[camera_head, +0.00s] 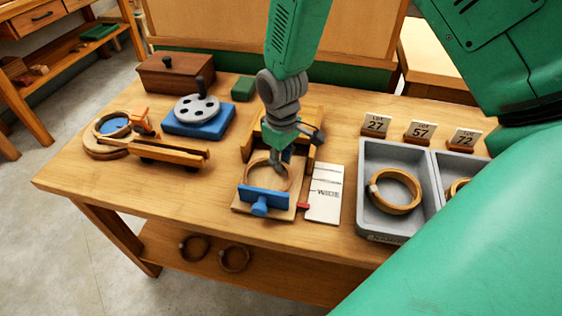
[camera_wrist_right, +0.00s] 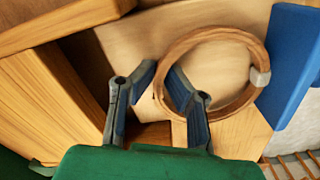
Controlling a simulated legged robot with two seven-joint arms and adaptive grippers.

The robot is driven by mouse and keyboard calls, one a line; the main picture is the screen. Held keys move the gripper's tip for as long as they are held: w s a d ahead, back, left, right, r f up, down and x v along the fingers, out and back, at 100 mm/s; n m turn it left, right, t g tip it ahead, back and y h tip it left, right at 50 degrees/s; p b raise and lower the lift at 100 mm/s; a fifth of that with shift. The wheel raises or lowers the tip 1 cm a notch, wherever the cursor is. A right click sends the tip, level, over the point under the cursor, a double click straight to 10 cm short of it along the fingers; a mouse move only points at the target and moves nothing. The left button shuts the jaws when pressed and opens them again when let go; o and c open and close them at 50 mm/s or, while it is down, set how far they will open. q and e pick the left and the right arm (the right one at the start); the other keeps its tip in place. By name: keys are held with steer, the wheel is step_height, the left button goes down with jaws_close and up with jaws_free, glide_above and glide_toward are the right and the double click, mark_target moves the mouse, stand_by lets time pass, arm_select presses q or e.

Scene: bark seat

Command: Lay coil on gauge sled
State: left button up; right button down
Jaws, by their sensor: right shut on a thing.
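The coil (camera_head: 272,184) is a thin tan ring with a pale clip, and it also shows in the right wrist view (camera_wrist_right: 244,106). It is over the wooden bed of the gauge sled (camera_head: 240,203), behind the blue block with a round knob (camera_head: 263,199). Whether it rests flat on the bed is unclear. My right gripper (camera_head: 279,165) points down at the coil's back edge. In the wrist view its two fingertips (camera_wrist_right: 163,78) are shut on the coil's rim. My left gripper is not in view.
A white card marked WIDE (camera_head: 325,193) and a red pointer are right of the sled. A grey tray (camera_head: 364,215) holds another coil (camera_head: 396,191); number cards stand behind it. Left are a blue-based disc device (camera_head: 200,122), a wooden cart (camera_head: 167,151) and a brown box (camera_head: 175,72).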

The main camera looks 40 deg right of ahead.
steer(key=shift+w+d+f, duration=0.1)
steer(key=shift+d+f, duration=0.1)
steer(key=shift+d, duration=0.15)
steer(key=c, duration=1.6)
jaws_free()
steer(key=shift+d, duration=0.5)
steer(key=shift+f, duration=0.1)
steer(key=shift+a, duration=0.65)
steer(key=shift+d+r, duration=0.2)
steer(key=shift+r, duration=0.35)
steer(key=r, duration=0.1)
steer(key=r+p, duration=0.1)
steer(key=r, duration=0.2)
steer(key=shift+d+r, duration=0.4)
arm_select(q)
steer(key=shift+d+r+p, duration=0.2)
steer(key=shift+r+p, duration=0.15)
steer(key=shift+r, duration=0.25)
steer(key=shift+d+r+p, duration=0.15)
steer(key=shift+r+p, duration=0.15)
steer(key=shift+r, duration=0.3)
arm_select(e)
steer(key=r, duration=0.6)
steer(key=shift+a+r, duration=0.2)
steer(key=shift+a, duration=0.2)
